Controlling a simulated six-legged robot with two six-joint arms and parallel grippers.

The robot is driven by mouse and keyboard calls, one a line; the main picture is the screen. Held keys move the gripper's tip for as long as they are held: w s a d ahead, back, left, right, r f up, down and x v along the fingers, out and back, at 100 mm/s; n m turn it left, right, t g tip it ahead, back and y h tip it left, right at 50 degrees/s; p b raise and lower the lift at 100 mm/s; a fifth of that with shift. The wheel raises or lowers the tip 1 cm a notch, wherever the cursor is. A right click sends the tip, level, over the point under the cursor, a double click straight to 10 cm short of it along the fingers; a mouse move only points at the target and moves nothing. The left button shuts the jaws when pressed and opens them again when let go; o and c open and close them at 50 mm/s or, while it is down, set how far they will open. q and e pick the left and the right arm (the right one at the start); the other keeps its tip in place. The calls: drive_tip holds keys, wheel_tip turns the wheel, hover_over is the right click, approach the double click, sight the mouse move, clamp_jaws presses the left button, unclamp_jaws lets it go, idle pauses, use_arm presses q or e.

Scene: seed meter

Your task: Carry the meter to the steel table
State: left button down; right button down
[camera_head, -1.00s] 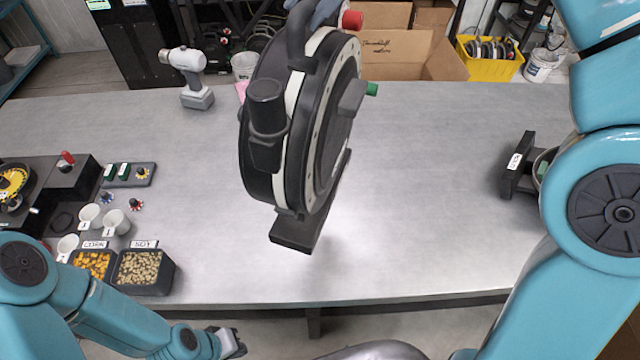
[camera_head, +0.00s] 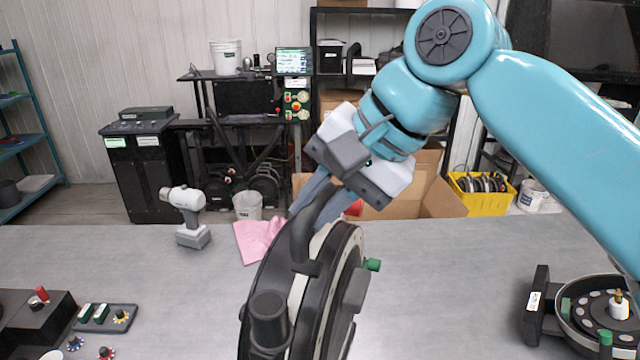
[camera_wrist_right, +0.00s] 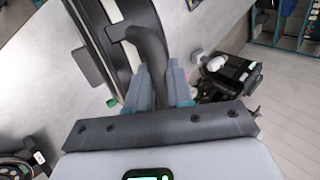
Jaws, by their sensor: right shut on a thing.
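The seed meter (camera_head: 325,295) is a black disc-shaped housing with a pale rim, a curved handle on top and a green knob at its side. It is upright at the middle of the head view, in front of the grey steel table top (camera_head: 440,270); its lower end is out of frame. My right gripper (camera_head: 308,200) is shut on the meter's handle. The right wrist view shows the handle (camera_wrist_right: 148,50) between the fingers (camera_wrist_right: 163,85). My left gripper is out of view.
Another round unit (camera_head: 600,315) sits at the right. A small switch panel (camera_head: 103,318) is at the left. The table between is clear.

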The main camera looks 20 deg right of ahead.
sight(320, 261)
wheel_tip(320, 261, down, 9)
drive_tip(key=shift+d+r+b, duration=0.15)
drive_tip(key=shift+b, duration=0.9)
drive_tip(key=shift+w+f, duration=0.15)
drive_tip(key=shift+f, duration=0.1)
drive_tip(key=f, duration=0.3)
drive_tip(key=shift+s+d+b, duration=0.15)
drive_tip(key=shift+s+b, duration=0.25)
drive_tip(key=shift+w+f, duration=0.25)
drive_tip(key=shift+w, duration=0.1)
drive_tip(key=shift+s, duration=0.25)
drive_tip(key=shift+f, duration=0.1)
drive_tip(key=c, duration=1)
unclamp_jaws()
drive_tip(key=shift+w+f, duration=0.1)
drive_tip(key=shift+f, duration=0.05)
